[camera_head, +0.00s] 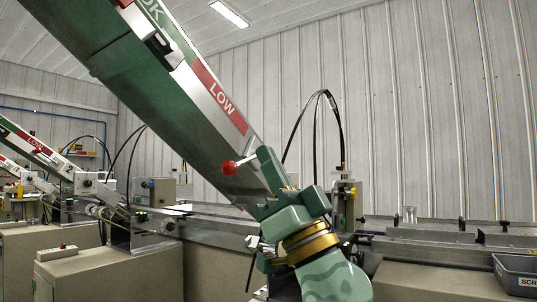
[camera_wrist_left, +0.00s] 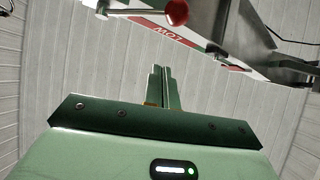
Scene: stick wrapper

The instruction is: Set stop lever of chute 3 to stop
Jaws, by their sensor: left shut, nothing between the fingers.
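The stop lever (camera_head: 229,168) has a red ball on a thin metal rod, at the lower right end of the big green chute (camera_head: 165,85) in the head view. The ball also shows at the top of the left wrist view (camera_wrist_left: 177,12). My left gripper (camera_head: 266,151) is shut and empty, its fingers pointing up beside the lever's rod. In the left wrist view its fingers (camera_wrist_left: 160,72) are together, below the ball and apart from it. My right gripper is not in view.
Below the chute runs a metal conveyor (camera_head: 215,230) on beige cabinets. A grey scrap bin (camera_head: 517,272) stands at the lower right. More chutes (camera_head: 38,150) with red LOW labels stand at the left. Black cables arch up behind my gripper.

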